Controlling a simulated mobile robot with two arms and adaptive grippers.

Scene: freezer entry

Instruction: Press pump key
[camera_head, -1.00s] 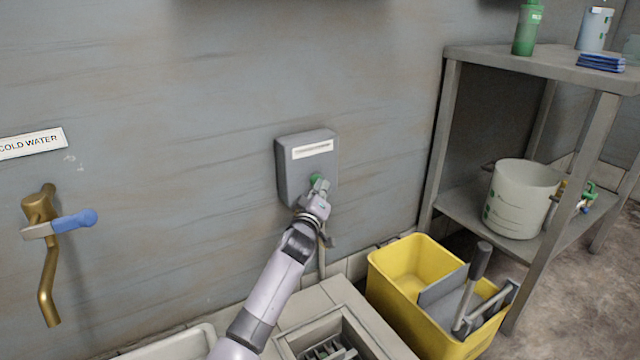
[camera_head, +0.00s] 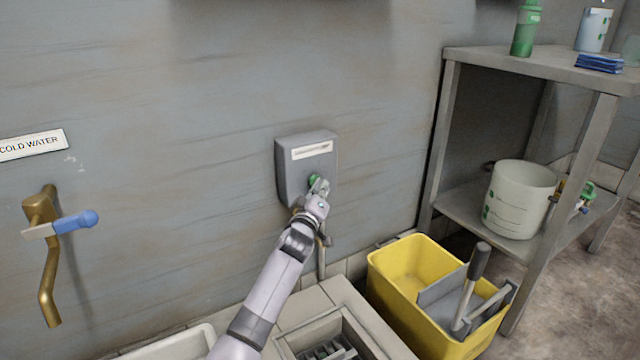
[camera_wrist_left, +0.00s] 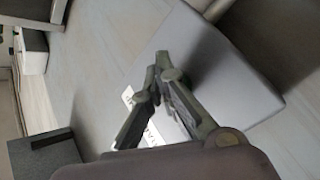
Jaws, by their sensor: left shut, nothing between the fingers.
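The pump key is a round green button (camera_head: 314,181) low on the front of a grey wall box (camera_head: 290,182) with a white label. My left gripper (camera_head: 319,183) is at the box front, its fingertips over or beside the green button and partly covering it. Whether they touch it I cannot tell. In the left wrist view my left gripper (camera_wrist_left: 157,75) has its fingertips together, with nothing between them, and the grey box (camera_wrist_left: 225,75) fills the area behind. My right gripper is not in view.
A brass tap with a blue lever (camera_head: 75,222) is on the wall at left. A yellow mop bucket (camera_head: 400,300) stands right of the floor drain (camera_head: 310,330). A grey shelf (camera_head: 500,58) with a white bucket (camera_head: 520,200) is at right. The wall between tap and box is clear.

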